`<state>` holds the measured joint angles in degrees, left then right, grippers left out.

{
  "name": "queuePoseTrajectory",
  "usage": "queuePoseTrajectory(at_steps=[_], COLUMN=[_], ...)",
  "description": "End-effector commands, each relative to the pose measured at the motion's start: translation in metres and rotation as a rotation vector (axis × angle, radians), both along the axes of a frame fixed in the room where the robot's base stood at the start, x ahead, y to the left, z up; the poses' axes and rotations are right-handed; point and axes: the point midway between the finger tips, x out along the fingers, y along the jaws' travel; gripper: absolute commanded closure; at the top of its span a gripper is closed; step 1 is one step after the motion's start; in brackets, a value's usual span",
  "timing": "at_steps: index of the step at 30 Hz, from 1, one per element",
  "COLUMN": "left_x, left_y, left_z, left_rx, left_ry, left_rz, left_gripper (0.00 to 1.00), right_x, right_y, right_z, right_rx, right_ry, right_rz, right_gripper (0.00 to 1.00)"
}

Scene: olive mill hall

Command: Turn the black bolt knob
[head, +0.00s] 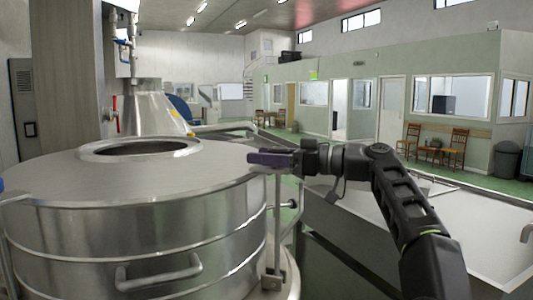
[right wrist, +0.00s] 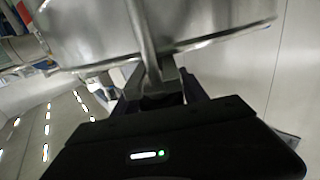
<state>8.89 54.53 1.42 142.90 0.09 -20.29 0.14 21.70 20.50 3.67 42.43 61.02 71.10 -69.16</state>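The large round steel vessel (head: 130,195) fills the left of the head view. An upright steel bolt (head: 277,200) stands at its right side, above a small bracket (head: 272,280). My right gripper (head: 268,159) reaches in from the right at the bolt's upper end, level with the vessel's lid. I cannot make out the black knob in the head view; the fingers cover that spot. In the right wrist view, the bolt's rod (right wrist: 141,30) and a grey metal piece (right wrist: 158,78) lie between the dark fingers (right wrist: 163,88). Whether the fingers press on the knob is unclear. My left gripper is out of view.
The lid has a raised round opening (head: 140,148). A curved handle (head: 158,274) sticks out of the vessel's front. A steel basin (head: 450,225) lies to the right, beneath my right arm. A steel cone (head: 153,108) stands behind the vessel.

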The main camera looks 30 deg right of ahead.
Motion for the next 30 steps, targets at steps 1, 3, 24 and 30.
queuePoseTrajectory(at_steps=[1, 3, 24, 30], left_x=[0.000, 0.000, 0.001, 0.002], left_y=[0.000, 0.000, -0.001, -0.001], left_z=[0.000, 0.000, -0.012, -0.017], left_rx=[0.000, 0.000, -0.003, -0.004], left_ry=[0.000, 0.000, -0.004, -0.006], left_rz=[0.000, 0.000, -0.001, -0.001], left_gripper=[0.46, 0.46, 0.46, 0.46], right_x=[-0.001, -0.001, -0.033, -0.054], right_y=[0.000, 0.000, -0.031, -0.050], right_z=[0.002, 0.003, 0.002, 0.003], right_rx=[0.000, 0.000, 0.002, 0.001], right_ry=[-0.003, -0.005, -0.009, -0.009], right_rz=[-0.001, -0.002, -0.008, -0.005], right_gripper=[0.44, 0.39, 0.34, 0.34])
